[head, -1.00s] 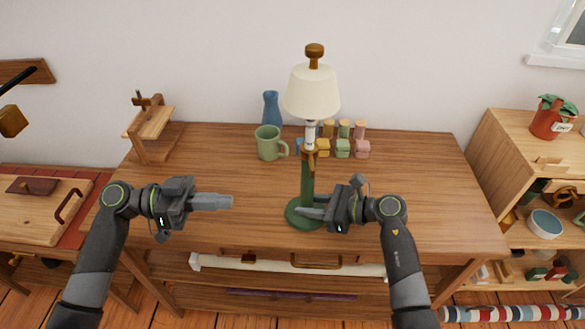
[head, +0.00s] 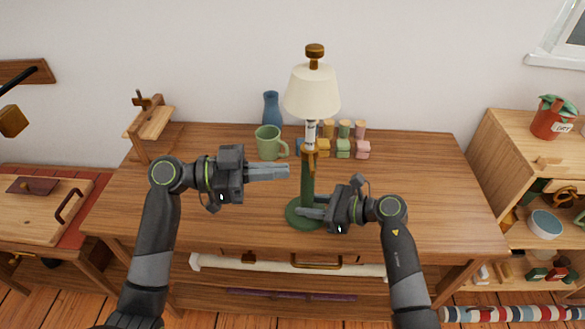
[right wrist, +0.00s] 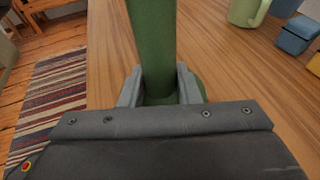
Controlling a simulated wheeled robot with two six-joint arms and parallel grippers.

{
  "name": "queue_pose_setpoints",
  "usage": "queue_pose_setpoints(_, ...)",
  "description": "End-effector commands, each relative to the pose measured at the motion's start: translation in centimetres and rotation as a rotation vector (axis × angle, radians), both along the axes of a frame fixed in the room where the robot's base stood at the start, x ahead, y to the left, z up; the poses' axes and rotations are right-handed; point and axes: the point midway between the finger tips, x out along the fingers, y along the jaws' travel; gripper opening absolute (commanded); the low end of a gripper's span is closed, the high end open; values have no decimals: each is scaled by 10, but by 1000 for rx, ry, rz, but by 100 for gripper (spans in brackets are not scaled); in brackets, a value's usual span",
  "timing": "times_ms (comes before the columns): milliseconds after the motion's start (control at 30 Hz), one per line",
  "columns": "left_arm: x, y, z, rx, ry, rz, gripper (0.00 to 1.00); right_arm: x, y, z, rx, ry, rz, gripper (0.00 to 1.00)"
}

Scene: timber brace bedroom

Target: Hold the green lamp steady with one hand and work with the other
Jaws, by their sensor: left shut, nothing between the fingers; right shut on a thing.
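The green lamp (head: 307,180) stands upright on the wooden table, with a cream shade (head: 312,92), a brown knob (head: 315,51) on top and a round green base. A white section and a brown fitting show below the shade. My right gripper (head: 308,211) is shut on the lower lamp stem. The right wrist view shows the green stem (right wrist: 153,45) between its two fingers (right wrist: 160,90). My left gripper (head: 286,172) is shut and empty. It is left of the stem, with its fingertips pointing toward it and a small gap in the picture.
A green mug (head: 268,143) and a blue vase (head: 271,110) stand behind, left of the lamp. Several small coloured blocks and wooden-topped jars (head: 343,148) are behind it to the right. A wooden stand (head: 150,125) is at the back left. The table's right side is clear.

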Motion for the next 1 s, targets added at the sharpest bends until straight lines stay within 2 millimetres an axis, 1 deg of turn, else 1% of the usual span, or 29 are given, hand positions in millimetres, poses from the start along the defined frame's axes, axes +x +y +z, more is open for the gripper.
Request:
queue_pose_setpoints(33, 1, -8, -1, -4, 1, -2, 0, -3, -4, -12, -20, 18, 1, 17)
queue_pose_setpoints(200, 3, -26, -1, -2, 2, 0, 0, -3, -4, -12, -20, 18, 1, 17)
queue_pose_setpoints(300, 4, -32, -1, -1, 2, 0, 0, -3, -4, -12, -20, 18, 1, 17)
queue_pose_setpoints(433, 4, -35, -1, 0, 1, 1, 0, -3, -4, -12, -20, 18, 1, 17)
queue_pose_setpoints(767, 4, -35, -1, 0, 2, 2, 0, -3, -4, -12, -20, 18, 1, 16)
queue_pose_setpoints(1000, 3, -39, -2, 1, 2, 41, 0, -3, -4, -12, -20, 18, 0, 16)
